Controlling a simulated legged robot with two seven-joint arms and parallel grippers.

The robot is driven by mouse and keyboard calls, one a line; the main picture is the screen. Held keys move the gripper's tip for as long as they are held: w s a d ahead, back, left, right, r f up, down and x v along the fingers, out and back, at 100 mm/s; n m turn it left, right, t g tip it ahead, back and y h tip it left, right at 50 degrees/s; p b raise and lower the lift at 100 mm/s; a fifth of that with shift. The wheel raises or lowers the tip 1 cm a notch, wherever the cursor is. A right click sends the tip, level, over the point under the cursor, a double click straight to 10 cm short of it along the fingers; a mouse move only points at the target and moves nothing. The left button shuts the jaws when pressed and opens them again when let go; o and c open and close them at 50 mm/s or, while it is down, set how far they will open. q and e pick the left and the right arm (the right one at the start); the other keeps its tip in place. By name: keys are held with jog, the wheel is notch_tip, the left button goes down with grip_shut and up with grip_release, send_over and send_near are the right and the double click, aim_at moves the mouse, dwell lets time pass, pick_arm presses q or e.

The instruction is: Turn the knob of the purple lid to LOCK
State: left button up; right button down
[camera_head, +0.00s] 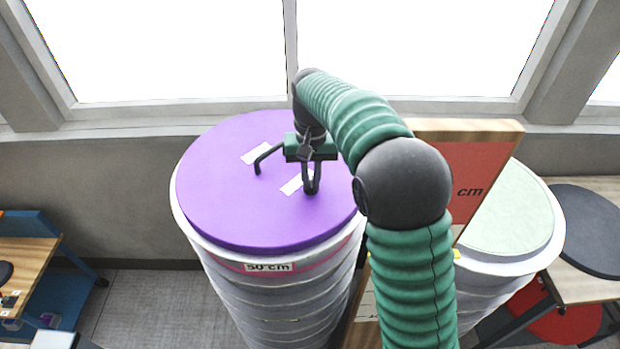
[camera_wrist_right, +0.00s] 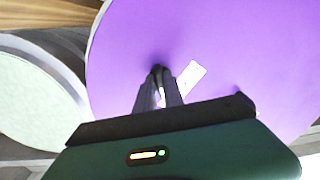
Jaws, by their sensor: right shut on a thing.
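The purple lid (camera_head: 225,205) lies flat on a tall, round, pale ribbed mould marked "50 cm". In the right wrist view the lid (camera_wrist_right: 235,45) fills the upper right. Two white labels (camera_head: 257,152) lie on the lid; their lettering is too small to read. My right gripper (camera_head: 310,190) points down at the lid, right of its middle, its fingers close together on the knob. The fingers (camera_wrist_right: 160,75) and body hide most of the knob, so its setting cannot be told. A dark bent bar (camera_head: 266,157) shows left of the gripper. My left gripper is out of view.
A second round mould with a pale green top (camera_head: 510,215) stands to the right, behind an upright wood-edged sign (camera_head: 485,165) reading "cm". A dark round top (camera_head: 590,230) is at the far right. A wooden bench (camera_head: 30,265) is at left. Windows and wall close off the back.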

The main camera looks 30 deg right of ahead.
jog(key=shift+s+d+n, duration=0.1)
jog(key=shift+n, duration=0.3)
jog(key=n, duration=0.3)
jog(key=shift+f+n, duration=0.1)
jog(key=shift+n, duration=0.3)
jog(key=n, duration=0.4)
jog(key=shift+n, duration=0.3)
jog(key=n, duration=0.4)
jog(key=shift+f+n, duration=0.1)
jog(key=shift+n, duration=2)
jog(key=c, duration=1.6)
grip_release()
jog(key=shift+o, duration=0.8)
